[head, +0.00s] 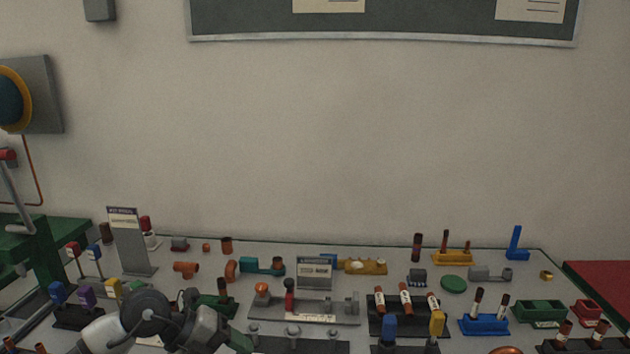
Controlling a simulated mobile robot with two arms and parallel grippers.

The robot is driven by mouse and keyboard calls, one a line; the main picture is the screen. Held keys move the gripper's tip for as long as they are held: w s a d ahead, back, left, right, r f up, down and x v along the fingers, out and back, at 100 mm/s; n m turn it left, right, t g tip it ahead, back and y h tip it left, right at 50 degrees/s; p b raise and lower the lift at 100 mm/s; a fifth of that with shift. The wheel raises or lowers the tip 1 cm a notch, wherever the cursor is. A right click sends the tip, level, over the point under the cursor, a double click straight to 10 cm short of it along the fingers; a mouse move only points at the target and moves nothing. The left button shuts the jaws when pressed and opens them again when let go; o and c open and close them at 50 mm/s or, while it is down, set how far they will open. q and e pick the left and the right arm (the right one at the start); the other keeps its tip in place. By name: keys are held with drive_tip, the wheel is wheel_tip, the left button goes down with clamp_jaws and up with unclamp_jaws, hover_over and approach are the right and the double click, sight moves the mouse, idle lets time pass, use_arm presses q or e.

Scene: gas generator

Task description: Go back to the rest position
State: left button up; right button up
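My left arm reaches in from the bottom left, over the front left of the grey workbench (400,262). Its grey and dark wrist is in view, and my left gripper (232,340) is low near the bottom edge. The fingertips are small and dark there, so I cannot tell whether they are open or shut, or whether they hold anything. My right gripper is not in view.
The bench is crowded with small coloured parts, including a blue stand (485,324), a green tray (540,312) and a yellow block (365,266). A tall grey sign (128,240) stands at the left. The wall area above the bench is free.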

use_arm(q)
drive_tip(key=s+d+r+n+t+h, duration=0.3)
drive_tip(key=d+r+n+t+h, duration=0.45)
drive_tip(key=t+h, duration=0.2)
drive_tip(key=s+a+f+n+t+y, duration=0.25)
drive_tip(key=a+f+n+y, duration=0.45)
drive_tip(key=n+y, duration=0.35)
drive_tip(key=s+a+f+n+t+y, duration=0.1)
drive_tip(key=s+a+f+n+y, duration=0.2)
drive_tip(key=a+f+n+y, duration=0.55)
drive_tip(key=s+f+n+g, duration=0.1)
drive_tip(key=s+f+g, duration=0.2)
drive_tip(key=s, duration=0.2)
drive_tip(key=s+d+f+n+g, duration=0.1)
drive_tip(key=s+f+g, duration=0.1)
drive_tip(key=s+g, duration=0.3)
drive_tip(key=s+f+n+g, duration=0.2)
drive_tip(key=s+f, duration=0.1)
drive_tip(key=s, duration=0.3)
wheel_tip(320, 180, down, 25)
drive_tip(key=s+g, duration=0.2)
drive_tip(key=s+a+f+m+g+p, duration=0.1)
drive_tip(key=s+a+f, duration=0.1)
drive_tip(key=s+f, duration=1.3)
drive_tip(key=shift+s+a+f, duration=0.15)
drive_tip(key=shift+s+f, duration=0.2)
drive_tip(key=shift+s, duration=0.15)
